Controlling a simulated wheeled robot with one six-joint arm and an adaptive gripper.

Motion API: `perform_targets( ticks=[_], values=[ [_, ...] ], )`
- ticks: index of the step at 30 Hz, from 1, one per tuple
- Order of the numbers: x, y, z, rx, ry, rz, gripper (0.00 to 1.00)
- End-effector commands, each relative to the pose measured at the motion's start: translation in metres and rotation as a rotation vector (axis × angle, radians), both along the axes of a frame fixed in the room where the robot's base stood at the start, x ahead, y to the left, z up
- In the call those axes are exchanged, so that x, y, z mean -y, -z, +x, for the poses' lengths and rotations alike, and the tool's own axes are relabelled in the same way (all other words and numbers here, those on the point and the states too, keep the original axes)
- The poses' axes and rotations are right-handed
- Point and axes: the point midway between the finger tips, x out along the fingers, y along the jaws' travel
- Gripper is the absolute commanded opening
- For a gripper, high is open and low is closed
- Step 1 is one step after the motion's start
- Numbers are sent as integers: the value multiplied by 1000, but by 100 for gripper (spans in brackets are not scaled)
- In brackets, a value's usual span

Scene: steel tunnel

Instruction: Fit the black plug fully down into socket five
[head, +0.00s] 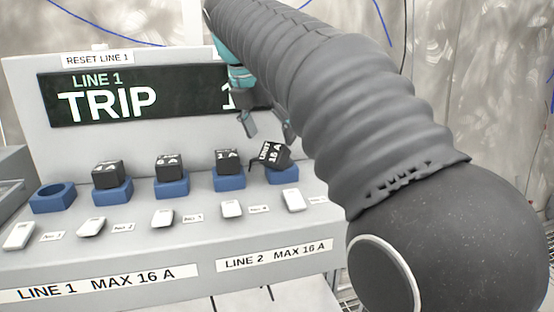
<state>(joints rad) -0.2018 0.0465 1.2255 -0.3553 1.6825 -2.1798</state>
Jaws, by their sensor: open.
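The black plug (273,152) at the rightmost blue socket (284,174), the fifth from the left, sits tilted and partly in or on it. Its face carries white lettering that reads about "16 A". How deep its lower end sits is hard to tell. My gripper (269,128) is open above this plug, with its fingertips apart and nothing between them. The far finger side is partly hidden by my grey sleeved arm.
Three other black plugs (107,174) (169,167) (229,161) sit upright in blue sockets to the left. The leftmost blue socket (52,197) is empty. White rocker switches (163,219) line the front. The display (150,96) reads "LINE 1 TRIP".

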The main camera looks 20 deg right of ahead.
Motion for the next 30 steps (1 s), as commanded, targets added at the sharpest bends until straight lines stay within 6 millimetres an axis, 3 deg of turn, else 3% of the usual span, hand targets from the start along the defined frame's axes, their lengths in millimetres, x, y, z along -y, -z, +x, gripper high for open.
perform_targets(
  ticks=[7, 17, 25, 27, 30],
  values=[
    [13, 33, 5, -2, 1, -1, 81],
    [15, 38, 6, 0, 0, 0, 81],
    [15, 38, 6, -1, 0, 1, 16],
    [15, 38, 6, 0, 0, 0, 6],
    [15, 38, 6, -1, 0, 1, 6]
  ],
)
